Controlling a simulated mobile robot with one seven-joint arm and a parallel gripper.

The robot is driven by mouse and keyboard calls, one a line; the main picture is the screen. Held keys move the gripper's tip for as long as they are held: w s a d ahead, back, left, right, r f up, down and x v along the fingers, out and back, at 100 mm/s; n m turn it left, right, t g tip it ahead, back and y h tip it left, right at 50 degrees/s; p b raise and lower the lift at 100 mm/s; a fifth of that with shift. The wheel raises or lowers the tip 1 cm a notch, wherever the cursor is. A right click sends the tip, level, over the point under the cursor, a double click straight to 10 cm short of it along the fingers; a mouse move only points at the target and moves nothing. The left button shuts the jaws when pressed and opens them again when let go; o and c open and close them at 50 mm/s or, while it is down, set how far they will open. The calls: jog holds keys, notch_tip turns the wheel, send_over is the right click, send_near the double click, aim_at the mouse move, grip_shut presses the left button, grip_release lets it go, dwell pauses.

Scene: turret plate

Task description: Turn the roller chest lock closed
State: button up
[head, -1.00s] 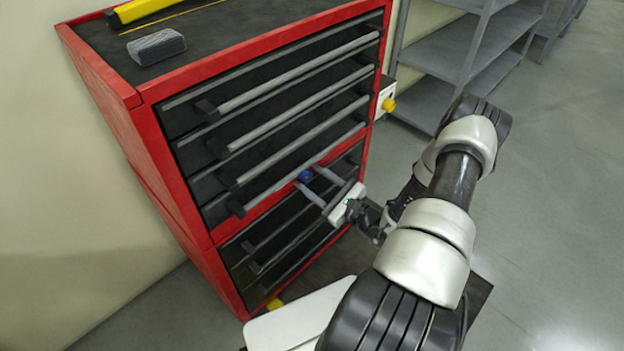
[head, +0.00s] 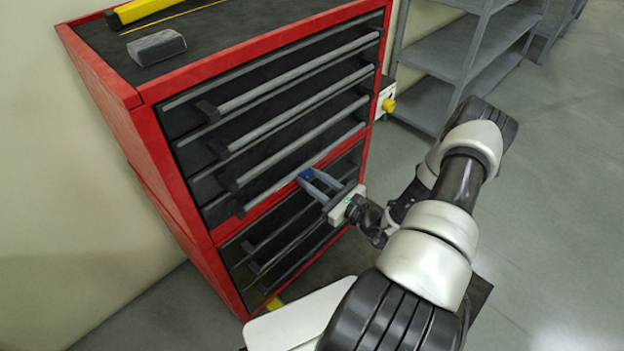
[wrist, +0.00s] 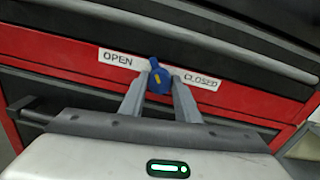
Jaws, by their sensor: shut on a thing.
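The roller chest (head: 230,222) is red with black drawers and long grey handles. Its lock is a small blue knob (head: 306,174) on the red band between the upper and lower drawers. In the wrist view the blue knob (wrist: 159,78) carries a yellow mark and sits between a label reading OPEN (wrist: 121,58) on the left and one reading CLOSED (wrist: 197,81) on the right. My gripper (head: 308,178) is shut on the knob, with a finger on each side. In the wrist view the fingers of my gripper (wrist: 160,90) partly hide the knob's lower part.
A drawer handle (wrist: 200,35) runs close above the knob. A grey block (head: 157,47) and a yellow tool (head: 140,9) lie on the chest top. A box with a yellow knob (head: 388,104) is on the chest's right side. Grey shelves (head: 455,65) stand behind, with open floor at right.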

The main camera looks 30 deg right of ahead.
jog(key=m, duration=0.4)
jog(key=shift+d+m, duration=0.1)
jog(key=shift+m, duration=0.2)
jog(key=m, duration=0.3)
jog(key=shift+m, duration=0.3)
jog(key=m, duration=0.3)
jog(key=shift+m+p, duration=0.3)
jog(key=shift+p, duration=0.1)
jog(key=shift+f+m, duration=0.1)
jog(key=shift+m, duration=1.8)
jog(key=o, duration=1)
jog(key=shift+o, duration=0.2)
jog(key=v, duration=1.7)
jog(key=shift+s+p, duration=0.2)
jog(key=shift+p, duration=0.15)
